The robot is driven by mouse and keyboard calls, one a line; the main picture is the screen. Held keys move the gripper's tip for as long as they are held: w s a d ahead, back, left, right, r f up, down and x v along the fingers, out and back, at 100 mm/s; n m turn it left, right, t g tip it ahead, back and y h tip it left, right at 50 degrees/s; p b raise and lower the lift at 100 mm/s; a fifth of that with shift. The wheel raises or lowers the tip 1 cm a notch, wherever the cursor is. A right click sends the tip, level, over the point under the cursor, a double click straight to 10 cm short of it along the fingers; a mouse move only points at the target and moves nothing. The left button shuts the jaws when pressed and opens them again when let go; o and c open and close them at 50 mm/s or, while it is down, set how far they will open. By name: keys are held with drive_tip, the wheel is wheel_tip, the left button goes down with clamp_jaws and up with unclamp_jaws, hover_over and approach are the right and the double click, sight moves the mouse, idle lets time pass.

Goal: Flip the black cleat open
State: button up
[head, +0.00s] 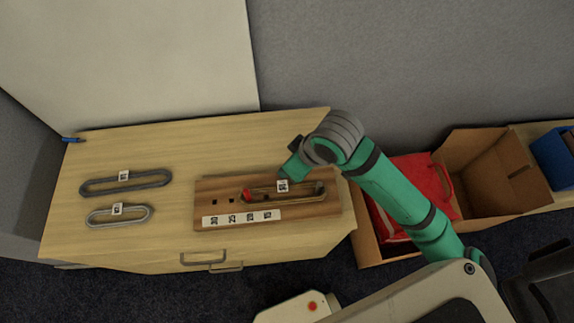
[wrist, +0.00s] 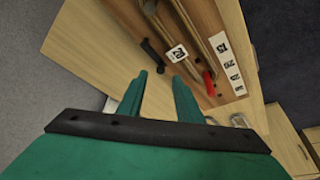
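The black cleat (wrist: 152,51) shows in the wrist view as a short dark bar on the wooden board (wrist: 209,18), beside a long loop (wrist: 190,32). It lies just beyond my fingertips. My gripper (wrist: 160,76) is open, with a clear gap between its two green fingers and nothing between them. In the head view my gripper (head: 283,178) is over the far edge of the board (head: 215,187) and hides the black cleat. A red cleat (wrist: 208,83) is at the loop's near end in the wrist view, and it also shows in the head view (head: 247,196).
The loop on the board carries a white tag (wrist: 177,54); a number strip (head: 241,219) runs along the board's front. Two tagged loops, dark (head: 95,187) and grey (head: 105,222), lie at left on the wooden top. An open cardboard box (head: 480,195) stands at right.

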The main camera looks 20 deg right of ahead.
drive_tip(key=v, duration=0.6)
drive_tip(key=shift+r, duration=0.3)
drive_tip(key=shift+s+d, duration=0.1)
